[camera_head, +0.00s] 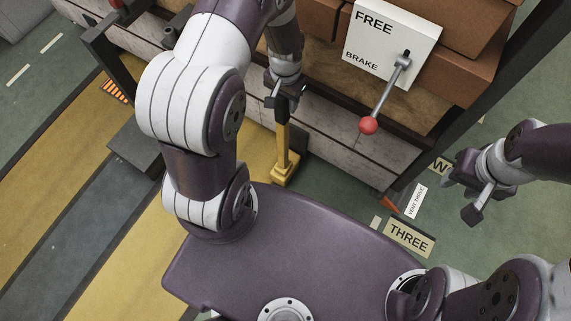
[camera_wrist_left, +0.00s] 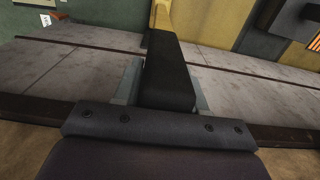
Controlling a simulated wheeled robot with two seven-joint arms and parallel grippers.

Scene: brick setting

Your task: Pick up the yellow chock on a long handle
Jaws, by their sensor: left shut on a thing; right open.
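The yellow chock (camera_head: 286,173) is at the bottom of a long upright handle (camera_head: 283,140), just beyond my purple base. The handle is yellow low down and dark at the top. My left gripper (camera_head: 285,92) is shut on the dark upper part of the handle. In the left wrist view the dark grip (camera_wrist_left: 168,75) stands between my two fingers, with yellow (camera_wrist_left: 160,14) beyond it. I cannot tell whether the chock touches the floor. My right gripper (camera_head: 470,199) is open and empty at the right, above the green floor.
A cart with pale side boards (camera_head: 340,165) and brown bricks (camera_head: 440,80) stands right behind the handle. It bears a white FREE/BRAKE panel (camera_head: 385,32) and a lever with a red knob (camera_head: 369,125). A THREE sign (camera_head: 409,238) lies on the floor to the right.

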